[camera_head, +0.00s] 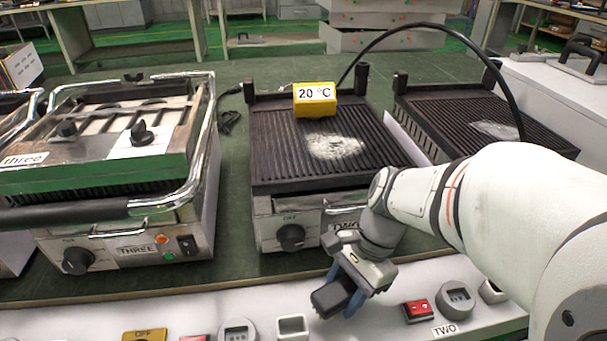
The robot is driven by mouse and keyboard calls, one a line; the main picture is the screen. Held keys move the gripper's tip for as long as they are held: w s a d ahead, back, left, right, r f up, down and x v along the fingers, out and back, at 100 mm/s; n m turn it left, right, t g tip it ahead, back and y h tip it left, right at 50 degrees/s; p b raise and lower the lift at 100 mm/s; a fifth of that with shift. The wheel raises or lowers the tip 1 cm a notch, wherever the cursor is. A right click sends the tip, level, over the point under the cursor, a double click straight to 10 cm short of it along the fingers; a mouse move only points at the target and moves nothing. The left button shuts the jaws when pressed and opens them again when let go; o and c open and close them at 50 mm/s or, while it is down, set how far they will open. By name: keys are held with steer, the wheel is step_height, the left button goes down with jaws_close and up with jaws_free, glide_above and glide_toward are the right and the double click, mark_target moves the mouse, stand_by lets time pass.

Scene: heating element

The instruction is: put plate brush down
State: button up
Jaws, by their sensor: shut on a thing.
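My gripper (345,294) is in the lower middle of the head view, pointing down above the white front ledge. Its blue fingers are shut on a dark block, which looks like the plate brush (329,299). The brush appears clear of the ledge, though the exact gap is hard to judge. Its bristles cannot be made out. A small white square open holder (292,327) stands on the ledge, just left of and nearer than the brush in the picture.
A ribbed grill plate (282,150) with a whitish patch and a yellow "20 °C" block (315,99) is behind my gripper. A grill labelled THREE (100,180) is left, another ribbed plate (480,115) right. A red switch (417,311) and round dial (456,298) are on the ledge.

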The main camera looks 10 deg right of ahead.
mark_target(351, 283)
step_height(351, 283, down, 2)
steer(key=shift+f+b, duration=0.25)
steer(key=shift+b, duration=0.55)
steer(key=shift+r, duration=0.1)
steer(key=shift+s+f, duration=0.2)
steer(key=shift+f, duration=0.5)
steer(key=o, duration=1)
steer(key=shift+f+b, duration=0.2)
steer(key=shift+b, duration=0.15)
steer(key=shift+c, duration=0.2)
steer(key=p+v, duration=0.1)
steer(key=v, duration=0.2)
steer(key=p+v, duration=0.2)
steer(key=v, duration=0.1)
steer(key=p+v, duration=0.1)
steer(key=v, duration=0.2)
steer(key=shift+a+r+p, duration=0.2)
steer(key=shift+a+p, duration=0.1)
steer(key=shift+p, duration=0.1)
